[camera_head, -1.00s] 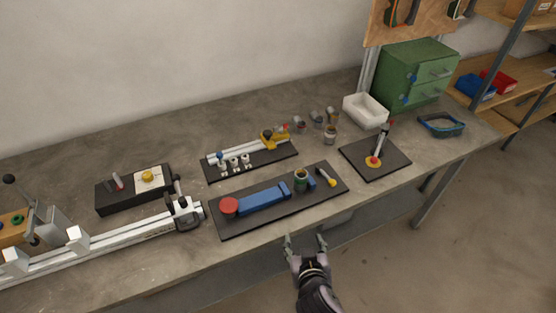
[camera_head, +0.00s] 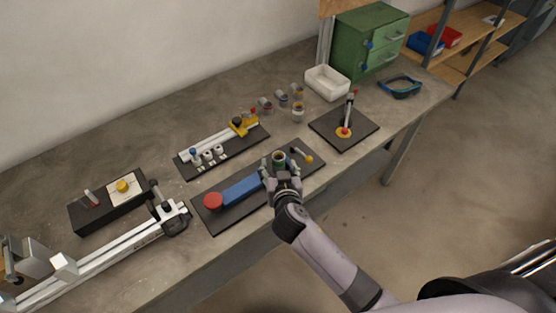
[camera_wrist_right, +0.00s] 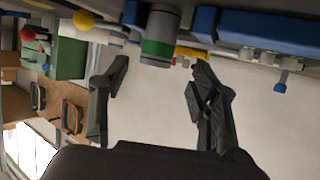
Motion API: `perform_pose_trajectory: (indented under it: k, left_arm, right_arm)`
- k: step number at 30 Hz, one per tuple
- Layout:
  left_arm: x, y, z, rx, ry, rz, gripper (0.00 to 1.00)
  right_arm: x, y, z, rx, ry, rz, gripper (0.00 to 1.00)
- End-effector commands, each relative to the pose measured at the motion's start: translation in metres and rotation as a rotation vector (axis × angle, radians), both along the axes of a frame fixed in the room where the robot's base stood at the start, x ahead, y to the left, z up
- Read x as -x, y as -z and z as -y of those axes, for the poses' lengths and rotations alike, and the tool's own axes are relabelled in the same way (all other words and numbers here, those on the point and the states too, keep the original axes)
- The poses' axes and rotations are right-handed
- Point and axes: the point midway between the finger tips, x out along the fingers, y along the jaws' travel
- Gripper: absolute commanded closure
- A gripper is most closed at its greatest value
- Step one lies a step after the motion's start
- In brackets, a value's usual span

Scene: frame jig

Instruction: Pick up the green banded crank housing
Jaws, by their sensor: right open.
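The green banded crank housing (camera_head: 278,160) is a grey cylinder with a green band, standing on the dark base plate (camera_head: 228,221) beside the blue block (camera_head: 241,189). In the right wrist view the housing (camera_wrist_right: 160,35) shows between and just beyond my fingertips, with its green band facing me. My right gripper (camera_head: 277,176) is open at the front edge of the plate, with one finger to each side of the housing. It also shows in the wrist view (camera_wrist_right: 160,68), empty. I cannot tell whether a finger touches the housing. My left gripper is not in view.
A red knob (camera_head: 213,201) and a yellow-tipped lever (camera_head: 308,158) share the plate. Behind stands a rail fixture (camera_head: 243,126) with a yellow part. Several small jars (camera_head: 298,113), a white bin (camera_head: 327,83) and a plate with a lever (camera_head: 345,131) lie farther back and right.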

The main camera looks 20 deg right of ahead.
Motion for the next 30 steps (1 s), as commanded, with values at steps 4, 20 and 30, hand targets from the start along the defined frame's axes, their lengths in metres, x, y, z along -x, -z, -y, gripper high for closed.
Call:
perform_pose_trajectory:
  k: [4, 20, 30]
  left_arm:
    - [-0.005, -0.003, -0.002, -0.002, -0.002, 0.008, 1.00]
    - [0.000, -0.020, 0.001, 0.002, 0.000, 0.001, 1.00]
    - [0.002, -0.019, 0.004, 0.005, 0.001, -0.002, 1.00]
  right_arm:
    - [-0.006, 0.002, 0.002, 0.001, 0.001, 0.000, 0.44]
    - [-0.052, 0.020, 0.013, 0.001, -0.002, -0.001, 0.44]
    - [-0.052, 0.020, 0.013, 0.001, 0.000, -0.001, 0.53]
